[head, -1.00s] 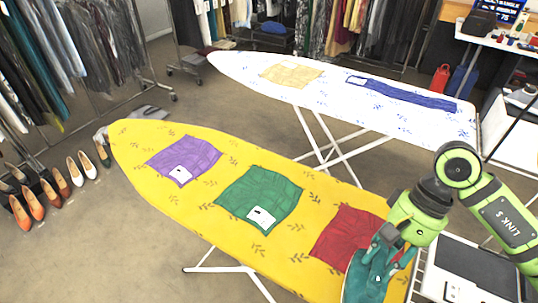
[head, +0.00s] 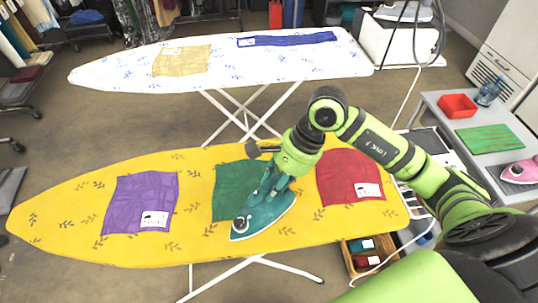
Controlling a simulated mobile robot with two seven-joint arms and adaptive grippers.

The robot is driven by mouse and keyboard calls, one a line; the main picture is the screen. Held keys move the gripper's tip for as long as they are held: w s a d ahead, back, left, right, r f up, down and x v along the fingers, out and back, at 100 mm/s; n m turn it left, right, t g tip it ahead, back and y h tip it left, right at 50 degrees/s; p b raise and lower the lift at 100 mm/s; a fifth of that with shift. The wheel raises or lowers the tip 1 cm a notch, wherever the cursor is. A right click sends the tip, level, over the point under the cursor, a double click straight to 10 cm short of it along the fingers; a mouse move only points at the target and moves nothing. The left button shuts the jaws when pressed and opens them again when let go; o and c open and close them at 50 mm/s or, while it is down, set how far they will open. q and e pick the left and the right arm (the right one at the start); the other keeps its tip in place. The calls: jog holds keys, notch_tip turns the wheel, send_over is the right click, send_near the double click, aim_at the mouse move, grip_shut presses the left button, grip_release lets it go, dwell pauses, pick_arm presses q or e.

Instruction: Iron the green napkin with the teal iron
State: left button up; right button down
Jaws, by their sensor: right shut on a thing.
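The green napkin (head: 229,188) lies on the yellow ironing board (head: 60,214), between a purple napkin and a red napkin. The teal iron (head: 266,217) is over the front right part of the green napkin, its tip pointing to the lower left. I cannot tell whether its sole touches the cloth. My right gripper (head: 274,180) is shut on the iron's handle from above. The iron and gripper hide part of the green napkin, including its white label. My left gripper is not in view.
The purple napkin (head: 140,198) and red napkin (head: 345,172) lie on either side. A white board (head: 110,72) stands behind with a yellow cloth (head: 182,60) and a blue strip (head: 285,39).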

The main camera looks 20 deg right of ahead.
aim_at(278, 173)
jog(key=m, duration=0.2)
jog(key=w+r+m+t+p, duration=0.1)
jog(key=m, duration=0.1)
jog(key=d+r+m+t+h+p, duration=0.1)
jog(key=shift+w+r+m, duration=0.15)
jog(key=shift+w+m, duration=0.2)
jog(key=shift+m, duration=0.05)
jog(key=shift+w+d+m+t, duration=0.15)
jog(key=shift+d+m+t, duration=0.2)
jog(key=shift+m, duration=0.35)
jog(key=shift+a+f+b, duration=0.1)
jog(key=shift+f+b, duration=0.25)
jog(key=shift+f, duration=0.5)
pick_arm(q)
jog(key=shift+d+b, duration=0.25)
jog(key=shift+b, duration=1.05)
pick_arm(e)
jog(key=shift+w+f, duration=0.1)
jog(key=shift+f, duration=2.25)
